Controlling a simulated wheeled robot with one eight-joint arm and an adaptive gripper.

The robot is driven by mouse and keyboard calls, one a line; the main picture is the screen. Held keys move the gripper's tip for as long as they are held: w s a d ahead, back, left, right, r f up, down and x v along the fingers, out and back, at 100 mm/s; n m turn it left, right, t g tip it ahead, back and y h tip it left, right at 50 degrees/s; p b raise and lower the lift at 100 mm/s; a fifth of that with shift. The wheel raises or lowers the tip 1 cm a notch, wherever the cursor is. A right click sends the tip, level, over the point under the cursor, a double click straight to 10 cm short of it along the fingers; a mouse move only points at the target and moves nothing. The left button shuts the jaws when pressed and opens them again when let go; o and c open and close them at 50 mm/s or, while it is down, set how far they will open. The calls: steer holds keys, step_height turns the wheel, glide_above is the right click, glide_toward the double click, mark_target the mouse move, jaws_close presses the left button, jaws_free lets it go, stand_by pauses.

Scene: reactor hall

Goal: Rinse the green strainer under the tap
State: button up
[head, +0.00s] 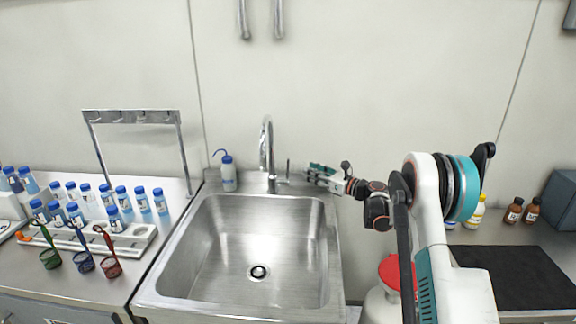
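The green strainer (50,259) is on the left counter, with its thin handle pointing up. The tap (267,147) rises at the back of the steel sink (180,258), and its lever (288,170) stands just to its right. My gripper (312,171) is at the back right of the sink, close to the right of the lever. Whether it touches the lever cannot be told. It is small and seen from the side, so its fingers do not show clearly. No water is visible from the tap.
A blue strainer (83,264) and a red strainer (110,266) are beside the green one. Several blue-capped bottles (141,200) and a metal rack (130,116) stand behind. A wash bottle (228,172) is left of the tap. The sink basin is empty. A black mat (515,278) lies right.

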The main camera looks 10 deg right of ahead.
steer(key=b, duration=0.3)
glide_above(288, 178)
steer(key=shift+w+d, duration=0.1)
steer(key=shift+w, duration=0.15)
jaws_close()
